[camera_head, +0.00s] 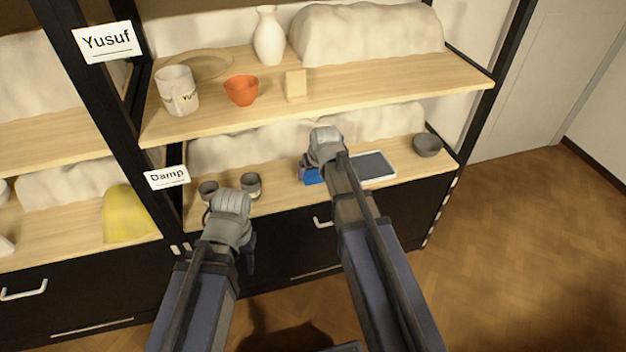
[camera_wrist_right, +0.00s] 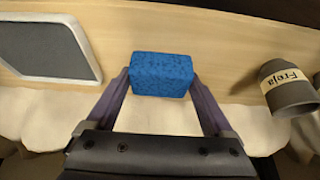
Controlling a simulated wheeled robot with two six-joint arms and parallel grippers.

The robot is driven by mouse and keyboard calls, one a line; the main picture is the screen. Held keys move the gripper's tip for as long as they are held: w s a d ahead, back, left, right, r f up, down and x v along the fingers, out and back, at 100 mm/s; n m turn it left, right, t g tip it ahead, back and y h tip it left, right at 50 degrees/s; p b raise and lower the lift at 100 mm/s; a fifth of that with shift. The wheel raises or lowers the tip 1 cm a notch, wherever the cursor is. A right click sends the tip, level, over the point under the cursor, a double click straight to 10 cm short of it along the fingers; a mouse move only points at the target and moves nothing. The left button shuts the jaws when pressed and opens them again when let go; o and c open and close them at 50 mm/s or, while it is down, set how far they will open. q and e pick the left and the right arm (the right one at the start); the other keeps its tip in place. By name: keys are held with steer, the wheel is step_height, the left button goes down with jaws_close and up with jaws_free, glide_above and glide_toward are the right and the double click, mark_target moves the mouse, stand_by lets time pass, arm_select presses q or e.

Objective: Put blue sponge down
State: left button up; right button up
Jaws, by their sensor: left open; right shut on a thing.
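The blue sponge (camera_head: 312,176) is at the lower shelf (camera_head: 290,186), left of a tablet, partly hidden by my right wrist in the head view. In the right wrist view the blue sponge (camera_wrist_right: 161,74) sits between the two fingers of my right gripper (camera_wrist_right: 162,82), which is shut on it. I cannot tell whether the sponge touches the shelf board. My left gripper (camera_head: 250,256) is open and hangs low in front of the dark drawer front, away from the sponge.
A white-framed tablet (camera_head: 375,165) lies right of the sponge, with a grey bowl (camera_head: 427,145) beyond. The upper shelf (camera_head: 350,84) overhangs, holding a white mug, an orange bowl and a vase.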

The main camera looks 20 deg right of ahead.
mark_target(314, 181)
step_height(314, 181, down, 4)
steer(key=b, duration=0.3)
steer(key=shift+r, duration=0.35)
steer(key=o, duration=0.9)
